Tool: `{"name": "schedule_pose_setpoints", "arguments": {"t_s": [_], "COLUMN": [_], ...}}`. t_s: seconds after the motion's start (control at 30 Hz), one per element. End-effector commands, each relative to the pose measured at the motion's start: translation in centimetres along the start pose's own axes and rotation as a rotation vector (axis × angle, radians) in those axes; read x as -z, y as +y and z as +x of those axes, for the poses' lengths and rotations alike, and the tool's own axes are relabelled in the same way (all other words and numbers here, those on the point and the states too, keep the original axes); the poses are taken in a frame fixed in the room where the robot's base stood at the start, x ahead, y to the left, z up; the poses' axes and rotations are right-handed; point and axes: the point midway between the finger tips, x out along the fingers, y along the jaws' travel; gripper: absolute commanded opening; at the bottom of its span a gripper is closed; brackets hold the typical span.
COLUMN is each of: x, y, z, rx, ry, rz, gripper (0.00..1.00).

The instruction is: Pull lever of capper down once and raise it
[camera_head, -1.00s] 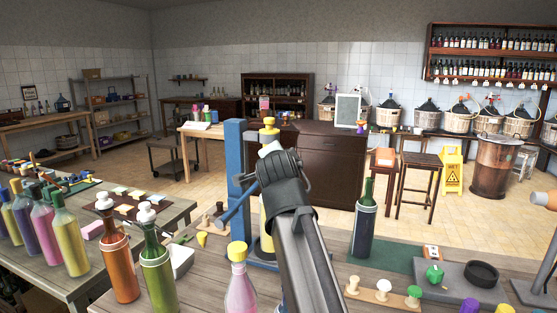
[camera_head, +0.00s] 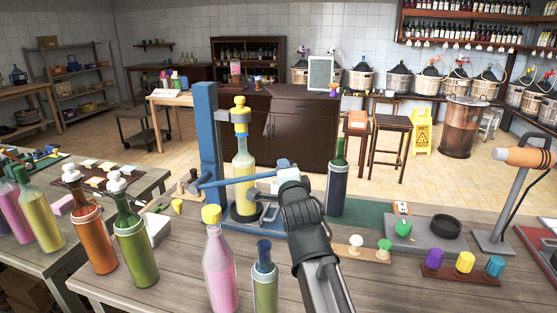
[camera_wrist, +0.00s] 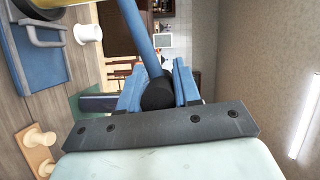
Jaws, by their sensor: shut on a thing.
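The capper has a blue post (camera_head: 207,135) on a blue base, with a yellow-topped press head (camera_head: 239,113) at its upper end. A yellow bottle (camera_head: 243,172) stands upright under the head; whether they touch is unclear. The capper's blue lever (camera_head: 235,181) runs nearly level to the right, across the front of the bottle. My gripper (camera_head: 284,166) is at the lever's right end. In the wrist view, my gripper's blue fingers (camera_wrist: 158,92) are shut on the black knob (camera_wrist: 158,95) at the end of the lever (camera_wrist: 139,30).
A dark green bottle (camera_head: 337,185) stands just right of my gripper. A pink bottle (camera_head: 219,265) and a green bottle (camera_head: 264,282) stand in front of the capper. Stoppers (camera_head: 384,247) on a wooden strip and a grey tray (camera_head: 410,238) lie to the right.

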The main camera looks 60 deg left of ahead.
Motion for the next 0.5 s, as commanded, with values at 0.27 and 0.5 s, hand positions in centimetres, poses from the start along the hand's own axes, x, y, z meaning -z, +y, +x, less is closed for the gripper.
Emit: {"name": "schedule_pose_setpoints", "arguments": {"t_s": [0.27,0.5], "x": [0.29,0.33], "y": [1.30,1.35], "z": [-0.16,-0.15], "rx": [-0.004,-0.005], "ry": [0.002,0.002], "rz": [-0.008,-0.009], "gripper": [0.00,0.00]}}
